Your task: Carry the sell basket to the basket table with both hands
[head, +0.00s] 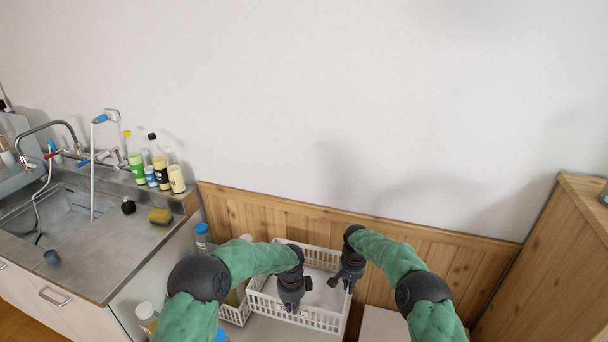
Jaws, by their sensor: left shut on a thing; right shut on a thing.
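A white slatted basket (322,319), which I take for the sell basket, is below and between my arms, near the wooden wall panelling. My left gripper (290,305) is shut on it at its near left side, hiding part of the rim. My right gripper (341,283) is shut on its right rim. The part of its inside that shows is pale, and I make out no jars there. A pale flat surface (380,324) lies to the right of the basket; I cannot tell if it is the basket table.
A second white basket (236,314) with jars stands close on the left, partly behind my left arm. Further left is a sink counter (118,251) with bottles (159,171) and a yellow sponge (160,216). A wooden cabinet (545,270) stands at the right.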

